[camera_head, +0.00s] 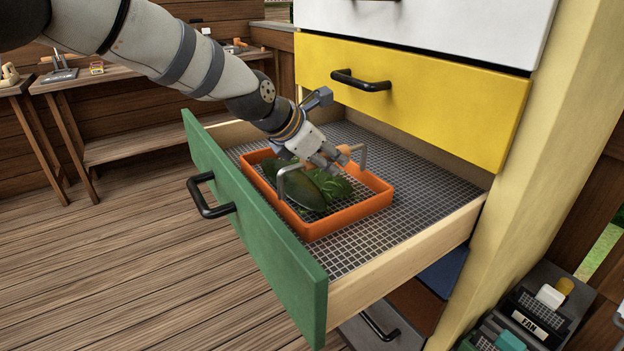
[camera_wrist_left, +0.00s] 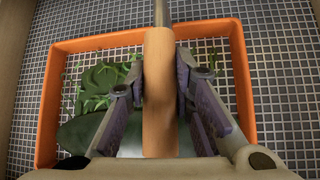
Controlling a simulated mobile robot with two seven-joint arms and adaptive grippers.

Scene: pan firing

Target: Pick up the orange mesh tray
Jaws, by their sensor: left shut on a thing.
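The orange mesh tray (camera_head: 340,219) sits inside the open green-fronted drawer, on its mesh floor. It holds green leaves (camera_head: 335,187) and a dark green oblong thing (camera_head: 302,190). A grey handle with a wooden grip arches over the tray. My left gripper (camera_head: 335,163) reaches down from the upper left and is shut on this handle. In the left wrist view the wooden grip (camera_wrist_left: 160,95) lies between the purple-padded fingers, and the tray's orange rim (camera_wrist_left: 238,75) shows around it. My right gripper is not in view.
The green drawer front (camera_head: 262,230) has a black handle (camera_head: 208,197). A closed yellow drawer (camera_head: 410,95) is above, behind the tray. Wooden drawer sides border the tray. A black rack (camera_head: 535,315) stands at lower right. Wooden benches stand at the back left, with open floor in front.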

